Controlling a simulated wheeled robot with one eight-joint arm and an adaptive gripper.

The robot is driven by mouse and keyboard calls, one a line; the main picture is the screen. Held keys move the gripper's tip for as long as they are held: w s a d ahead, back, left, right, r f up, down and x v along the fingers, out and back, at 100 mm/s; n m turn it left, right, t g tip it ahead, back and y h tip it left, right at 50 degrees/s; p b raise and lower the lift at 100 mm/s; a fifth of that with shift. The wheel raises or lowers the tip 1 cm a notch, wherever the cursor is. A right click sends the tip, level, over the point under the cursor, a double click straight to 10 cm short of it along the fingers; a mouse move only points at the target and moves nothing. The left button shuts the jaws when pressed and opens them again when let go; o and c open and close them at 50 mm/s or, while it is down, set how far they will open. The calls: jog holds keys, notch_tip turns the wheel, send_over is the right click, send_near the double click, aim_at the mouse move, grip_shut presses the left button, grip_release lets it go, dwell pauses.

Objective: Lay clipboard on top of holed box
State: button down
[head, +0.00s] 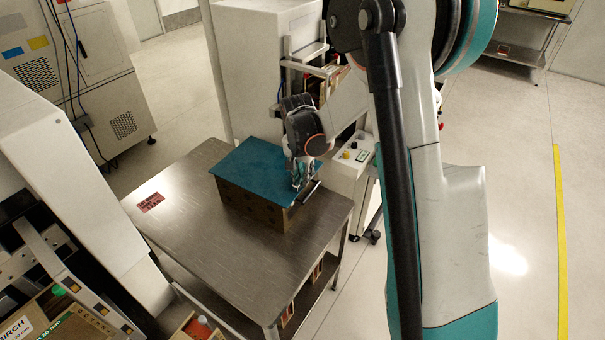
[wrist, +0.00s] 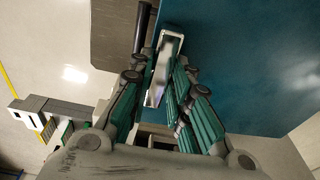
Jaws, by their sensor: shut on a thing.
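The clipboard (head: 262,165) is a flat teal-blue board with a metal clip at its right end. It covers the top of the brown holed box (head: 250,208), which stands on the steel table. It looks level and at the box's top; I cannot tell whether a small gap is left. My gripper (head: 297,182) is shut on the clip end, above the box's right side. In the wrist view the board (wrist: 245,60) fills the right, and the metal clip sits between my fingers (wrist: 162,75). The holes on the box are mostly hidden by the board and too dark to make out.
The steel table (head: 180,225) is bare to the left and front of the box, apart from a red label (head: 151,202). A white machine (head: 265,70) stands behind the table. A white control box (head: 350,165) with buttons stands beyond its right edge.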

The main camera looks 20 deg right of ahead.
jog(key=shift+f, duration=0.2)
jog(key=c, duration=1.4)
grip_release()
notch_tip(320, 180, up, 12)
jog(key=s+a, duration=0.1)
jog(key=shift+s+a, duration=0.15)
jog(key=shift+f, duration=0.1)
